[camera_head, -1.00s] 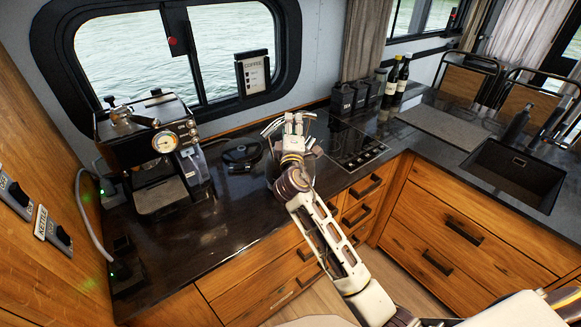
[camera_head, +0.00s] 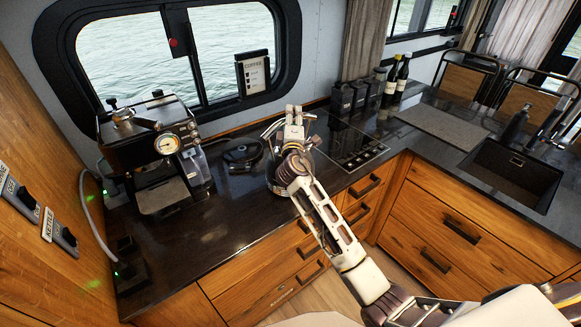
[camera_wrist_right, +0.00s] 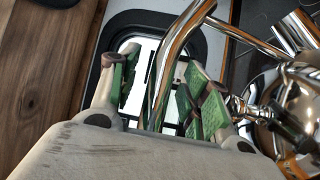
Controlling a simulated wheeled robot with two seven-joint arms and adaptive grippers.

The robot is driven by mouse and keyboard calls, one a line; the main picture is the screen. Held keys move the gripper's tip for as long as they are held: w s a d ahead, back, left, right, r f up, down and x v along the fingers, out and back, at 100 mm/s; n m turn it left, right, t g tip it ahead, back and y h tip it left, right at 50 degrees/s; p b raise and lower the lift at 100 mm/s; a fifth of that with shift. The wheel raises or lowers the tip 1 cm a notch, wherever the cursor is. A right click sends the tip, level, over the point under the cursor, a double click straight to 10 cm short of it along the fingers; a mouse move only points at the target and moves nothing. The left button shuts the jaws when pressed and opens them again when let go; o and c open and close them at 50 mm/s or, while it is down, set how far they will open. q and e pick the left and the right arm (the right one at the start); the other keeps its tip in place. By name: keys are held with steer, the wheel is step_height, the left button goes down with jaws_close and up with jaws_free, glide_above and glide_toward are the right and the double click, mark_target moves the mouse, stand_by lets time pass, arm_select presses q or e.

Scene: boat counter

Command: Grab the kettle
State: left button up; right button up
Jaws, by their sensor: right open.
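The kettle (camera_wrist_right: 292,85) is shiny chrome in the right wrist view, at the right edge. Its curved handle (camera_wrist_right: 172,72) runs between the two green-padded fingers of my right gripper (camera_wrist_right: 160,92), which is open around it. In the head view the right gripper (camera_head: 293,114) is over the counter by the hob, and it and the arm hide most of the kettle. Only shiny bits of the kettle (camera_head: 274,186) show beside the arm. My left gripper is not in view.
A coffee machine (camera_head: 158,150) stands at the left of the dark counter (camera_head: 220,235). A black round base (camera_head: 241,155) sits left of the gripper. Black canisters (camera_head: 350,97) and bottles (camera_head: 397,82) stand behind the hob (camera_head: 352,147). A sink (camera_head: 512,172) is at right.

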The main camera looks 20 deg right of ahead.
steer(key=shift+c, duration=0.5)
jaws_close()
steer(key=shift+r, duration=0.2)
